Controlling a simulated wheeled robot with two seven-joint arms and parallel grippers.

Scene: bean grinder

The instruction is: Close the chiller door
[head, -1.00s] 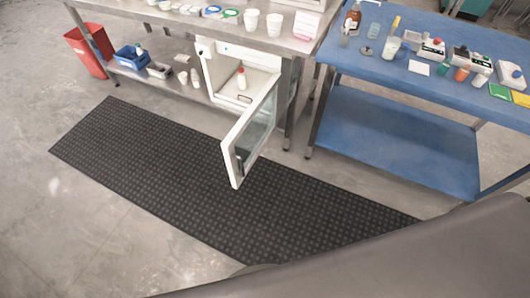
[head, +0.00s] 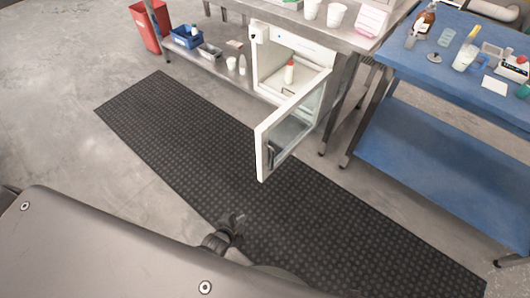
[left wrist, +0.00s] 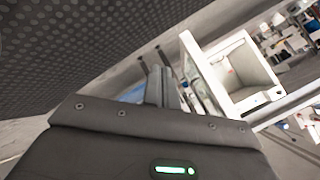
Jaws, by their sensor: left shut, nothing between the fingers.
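The chiller (head: 262,72) is a white box on the lower shelf of the steel table. Its door (head: 263,152), white-framed with a glass pane, stands wide open toward me, with a dark handle on its outer end. A small bottle with a red cap (head: 289,75) stands inside. My left gripper (head: 238,219) is shut and empty, over the black mat, nearer to me than the door and apart from it. In the left wrist view the open chiller (left wrist: 235,72) shows at right, its door (left wrist: 193,78) seen nearly edge-on. My right gripper is not in view.
The steel table (head: 350,38) stands above the chiller. A blue table (head: 440,82) with bottles and instruments is at right. A blue bin (head: 187,40) sits on the lower shelf, beside a red bin (head: 146,28). The black mat (head: 190,125) before the door is clear.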

